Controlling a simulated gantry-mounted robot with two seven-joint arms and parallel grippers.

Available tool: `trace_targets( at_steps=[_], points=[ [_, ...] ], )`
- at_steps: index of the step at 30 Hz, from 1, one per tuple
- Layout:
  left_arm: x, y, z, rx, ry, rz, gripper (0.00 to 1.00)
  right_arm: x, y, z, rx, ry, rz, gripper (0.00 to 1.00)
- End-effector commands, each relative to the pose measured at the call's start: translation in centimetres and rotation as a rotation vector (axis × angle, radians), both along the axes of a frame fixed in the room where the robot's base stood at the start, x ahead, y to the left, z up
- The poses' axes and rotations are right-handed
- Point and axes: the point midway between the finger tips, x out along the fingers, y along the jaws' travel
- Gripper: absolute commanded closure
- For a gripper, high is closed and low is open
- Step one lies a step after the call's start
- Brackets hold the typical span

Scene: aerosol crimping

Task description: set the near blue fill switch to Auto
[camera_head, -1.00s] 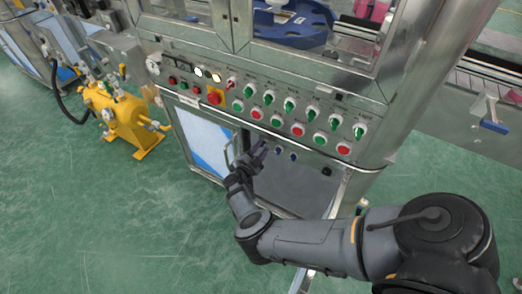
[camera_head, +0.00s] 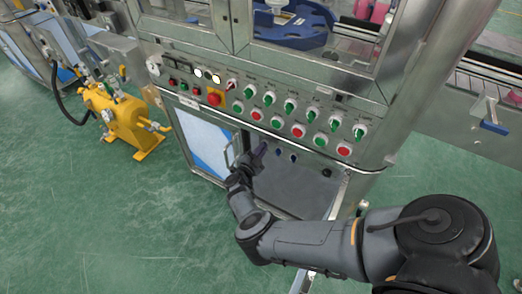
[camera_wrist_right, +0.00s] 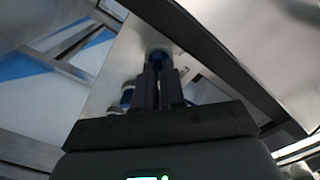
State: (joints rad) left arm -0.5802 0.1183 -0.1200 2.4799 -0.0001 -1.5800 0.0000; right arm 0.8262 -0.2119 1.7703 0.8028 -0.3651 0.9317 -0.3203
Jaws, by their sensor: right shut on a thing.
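My right gripper (camera_head: 260,152) is at the lower panel of the steel machine, below the rows of buttons. In the right wrist view its two dark fingers (camera_wrist_right: 158,88) are shut around a blue switch knob (camera_wrist_right: 157,58) with a pale round collar. Most of the knob is hidden between the fingers, so I cannot read its setting. Another blue knob (camera_wrist_right: 127,96) shows just left of the fingers. My left gripper is not in view.
Above are red and green buttons and green-handled switches (camera_head: 290,104), plus a red emergency stop (camera_head: 214,97) on yellow. A door handle (camera_head: 229,154) stands left of my gripper. A yellow pump (camera_head: 130,122) is on the floor at left. The green floor in front is clear.

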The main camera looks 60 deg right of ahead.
Motion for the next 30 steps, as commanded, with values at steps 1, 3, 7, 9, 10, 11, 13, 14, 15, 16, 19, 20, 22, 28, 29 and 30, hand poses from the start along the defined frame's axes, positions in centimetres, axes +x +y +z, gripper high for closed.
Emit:
trace_targets(
  at_steps=[1, 3, 7, 9, 10, 11, 13, 14, 15, 16, 19, 20, 22, 28, 29, 30],
  points=[
    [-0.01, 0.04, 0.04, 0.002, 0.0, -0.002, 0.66, 0.03, 0.01, 0.07, -0.001, 0.013, 0.001, 1.0],
    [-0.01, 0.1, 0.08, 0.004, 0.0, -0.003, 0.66, 0.02, 0.01, 0.08, -0.002, 0.039, 0.001, 1.0],
    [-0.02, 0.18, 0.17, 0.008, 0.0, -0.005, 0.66, 0.06, 0.02, 0.13, -0.005, 0.11, 0.001, 1.0],
    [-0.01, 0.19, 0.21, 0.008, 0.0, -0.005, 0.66, 0.07, 0.02, 0.14, -0.007, 0.161, 0.001, 1.0],
    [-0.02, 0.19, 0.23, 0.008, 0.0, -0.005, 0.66, 0.08, 0.02, 0.15, -0.007, 0.186, 0.001, 1.0],
    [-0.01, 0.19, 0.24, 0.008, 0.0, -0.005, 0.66, 0.09, 0.03, 0.15, -0.008, 0.211, 0.001, 1.0],
    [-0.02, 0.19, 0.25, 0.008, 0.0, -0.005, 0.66, 0.16, 0.03, 0.18, -0.011, 0.272, 0.001, 1.0],
    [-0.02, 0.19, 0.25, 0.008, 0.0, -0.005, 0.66, 0.19, 0.04, 0.19, -0.012, 0.3, 0.001, 1.0],
    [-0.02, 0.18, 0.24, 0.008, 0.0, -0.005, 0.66, 0.21, 0.04, 0.2, -0.013, 0.338, 0.001, 1.0],
    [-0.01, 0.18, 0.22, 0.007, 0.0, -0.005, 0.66, 0.21, 0.04, 0.18, -0.014, 0.367, 0.001, 1.0],
    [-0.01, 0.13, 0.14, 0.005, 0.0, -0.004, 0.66, 0.25, 0.04, 0.16, -0.016, 0.463, 0.001, 1.0],
    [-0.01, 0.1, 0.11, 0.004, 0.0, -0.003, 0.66, 0.25, 0.03, 0.14, -0.016, 0.491, 0.0, 1.0],
    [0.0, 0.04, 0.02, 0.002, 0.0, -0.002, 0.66, 0.31, 0.03, 0.15, -0.018, 0.558, 0.0, 1.0],
    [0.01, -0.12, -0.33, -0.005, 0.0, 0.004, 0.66, 0.43, 0.01, 0.13, -0.024, 0.748, 0.0, 1.0],
    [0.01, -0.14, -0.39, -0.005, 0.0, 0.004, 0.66, 0.46, 0.01, 0.13, -0.024, 0.776, 0.0, 1.0],
    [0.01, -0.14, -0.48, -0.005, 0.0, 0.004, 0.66, 0.45, 0.01, 0.1, -0.025, 0.815, 0.0, 1.0]
  ],
)
